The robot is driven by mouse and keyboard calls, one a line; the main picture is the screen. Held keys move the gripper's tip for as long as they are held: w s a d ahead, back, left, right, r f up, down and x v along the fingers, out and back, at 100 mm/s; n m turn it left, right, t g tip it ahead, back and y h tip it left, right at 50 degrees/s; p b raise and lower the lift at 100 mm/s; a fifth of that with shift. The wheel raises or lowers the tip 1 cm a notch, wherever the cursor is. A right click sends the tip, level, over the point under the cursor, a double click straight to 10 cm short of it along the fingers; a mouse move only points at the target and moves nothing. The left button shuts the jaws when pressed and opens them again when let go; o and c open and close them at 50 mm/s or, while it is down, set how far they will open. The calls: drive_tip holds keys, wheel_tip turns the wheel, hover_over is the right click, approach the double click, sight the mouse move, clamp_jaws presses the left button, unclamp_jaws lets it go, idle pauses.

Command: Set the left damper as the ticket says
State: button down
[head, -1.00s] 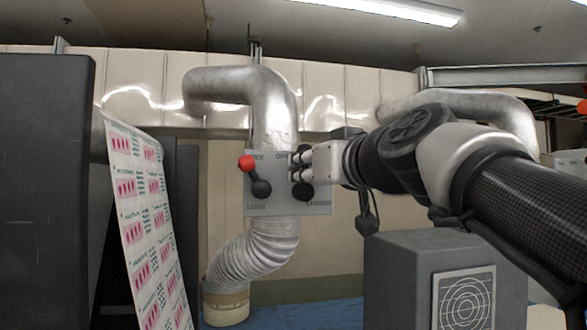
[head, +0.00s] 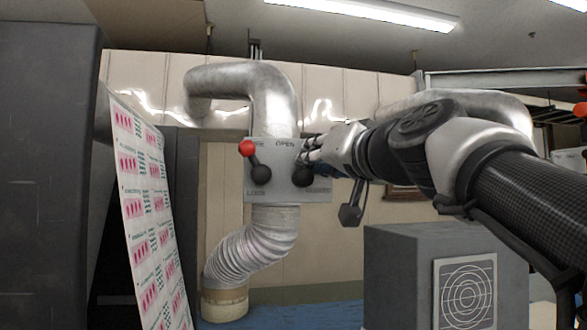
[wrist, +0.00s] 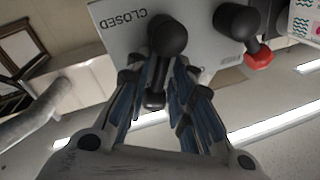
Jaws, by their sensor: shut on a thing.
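A grey damper plate (head: 276,190) is fixed on the silver duct in the head view. It reads OPEN at the top and CLOSED at the lower right. A black damper lever (wrist: 155,98) runs from a round black hub (head: 303,176) on the plate's right half. My gripper (head: 308,150) is shut on this lever, with blue-padded fingers on both sides of it in the wrist view. In the head view the fingers cover most of the lever, up and right of the hub. A second lever with a red knob (head: 247,148) points up-left on the plate's left half. I see no readable ticket.
A sheet printed with pink bars (head: 146,210) hangs at the left beside a dark cabinet (head: 45,180). A grey box with a ringed target (head: 410,245) stands below my arm. A bent silver duct (head: 255,85) runs above the plate and a ribbed hose (head: 255,245) below.

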drive_tip(key=shift+w+d+f+m+t+h+b, duration=0.1)
drive_tip(key=shift+d+f+m+t+h+b, duration=0.35)
drive_tip(key=shift+m, duration=2)
drive_tip(key=shift+w+d+f+m+t+h+b, duration=0.2)
drive_tip(key=shift+f+m+h, duration=0.5)
drive_tip(key=shift+m, duration=1.8)
drive_tip(key=shift+s+d+f+m+t+h+b, duration=0.1)
drive_tip(key=shift+d+f+m+t+h+b, duration=0.45)
drive_tip(key=shift+m, duration=1.9)
drive_tip(key=shift+a+f+p, duration=0.2)
drive_tip(key=shift+f+p, duration=0.1)
drive_tip(key=c, duration=1.4)
unclamp_jaws()
drive_tip(key=shift+d, duration=0.1)
drive_tip(key=v, duration=1.2)
